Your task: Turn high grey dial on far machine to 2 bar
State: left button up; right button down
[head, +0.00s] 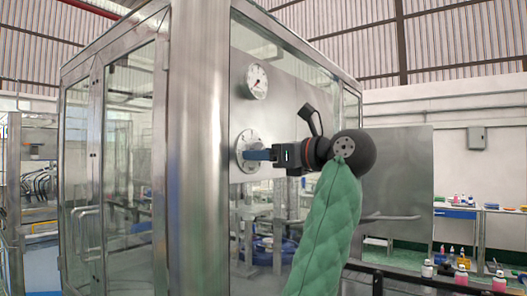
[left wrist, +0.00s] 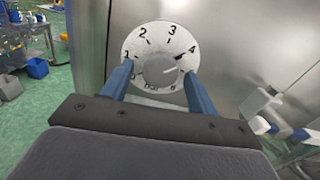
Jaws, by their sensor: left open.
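The high grey dial shows in the head view as a round plate (head: 240,150) on the machine's steel panel, partly hidden by my left gripper (head: 258,155). In the left wrist view the white dial plate (left wrist: 135,50) carries printed numbers, with 1, 2, 3 and 4 readable, around a grey knob (left wrist: 158,73). A dark mark sits at the knob's upper right edge, towards the 4. My left gripper (left wrist: 158,69) is open, with one blue finger on each side of the knob. I cannot tell whether the fingers touch it. My right gripper is not in view.
A round pressure gauge (head: 257,81) is above the dial; its reading is too small to be sure of. A steel corner post (head: 198,150) stands left of the dial. A workbench with bottles (head: 470,210) is at the right.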

pick_arm(q)
jog(key=shift+w+a, duration=0.1)
jog(key=shift+a, duration=0.1)
jog(key=c, duration=1)
